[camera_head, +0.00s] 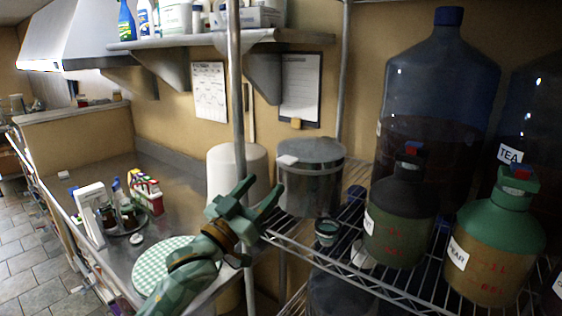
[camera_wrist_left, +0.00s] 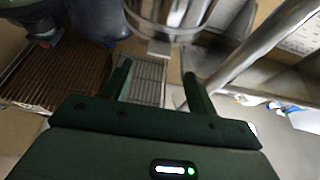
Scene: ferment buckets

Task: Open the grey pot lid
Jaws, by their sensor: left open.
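A grey metal pot (camera_head: 312,190) stands on the wire shelf, right of the upright post. Its grey lid (camera_head: 318,150) is on top and looks closed, with a small pale tab (camera_head: 287,160) at its front left edge. My left gripper (camera_head: 266,188) is open and empty, just left of the pot and a little below the lid. My right gripper is not in view.
The metal post (camera_head: 236,90) stands close to my left gripper. A small jar (camera_head: 326,232) sits in front of the pot. Large bottles (camera_head: 400,215) crowd the shelf to the right. A steel counter with a checked round mat (camera_head: 160,262) lies left.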

